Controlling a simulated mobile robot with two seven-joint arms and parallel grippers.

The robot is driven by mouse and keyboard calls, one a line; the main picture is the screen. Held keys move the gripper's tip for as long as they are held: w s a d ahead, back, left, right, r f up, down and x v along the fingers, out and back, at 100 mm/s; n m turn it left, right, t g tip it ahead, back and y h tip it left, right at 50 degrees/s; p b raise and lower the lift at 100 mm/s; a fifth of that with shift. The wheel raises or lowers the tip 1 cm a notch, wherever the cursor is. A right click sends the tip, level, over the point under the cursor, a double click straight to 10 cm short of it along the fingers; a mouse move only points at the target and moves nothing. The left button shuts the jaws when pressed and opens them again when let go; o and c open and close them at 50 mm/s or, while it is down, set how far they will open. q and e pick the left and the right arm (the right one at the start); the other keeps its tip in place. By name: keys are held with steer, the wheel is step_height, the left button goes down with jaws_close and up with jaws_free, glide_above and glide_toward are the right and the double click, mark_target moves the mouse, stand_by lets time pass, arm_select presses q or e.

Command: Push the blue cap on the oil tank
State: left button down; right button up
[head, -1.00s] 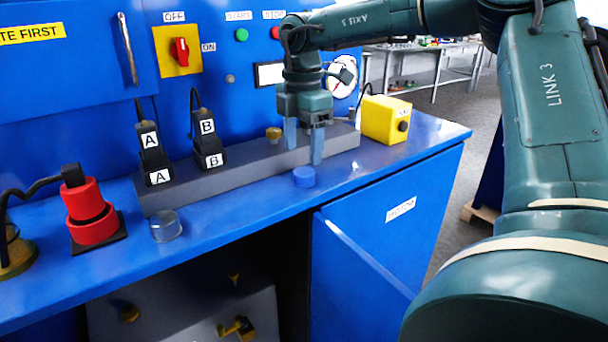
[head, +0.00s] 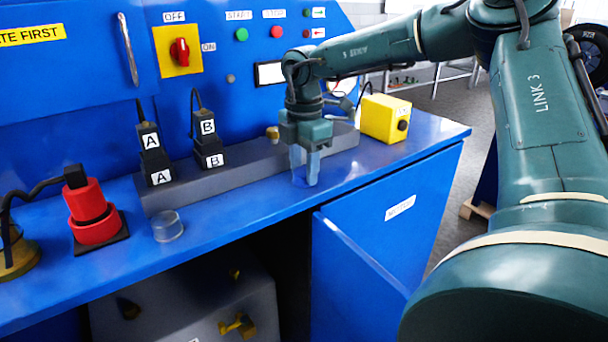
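My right gripper (head: 305,180) points down at the counter's front edge, where a small blue cap showed a second ago. Its two blue fingers stand close together. The cap cannot be made out now; the fingers cover its spot, with only a faint pale outline around their tips. I cannot tell whether the fingers touch or hold it. The oil tank cannot be clearly identified. A clear, round, short cup (head: 167,227) stands on the counter to the left. My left gripper is not in view.
A grey bar (head: 240,173) with black plugs marked A and B runs behind the gripper. A yellow box (head: 385,118) stands to the right. A red connector (head: 92,212) stands at the left. The blue counter (head: 225,225) is clear between cup and gripper.

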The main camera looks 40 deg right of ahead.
steer(key=c, duration=0.4)
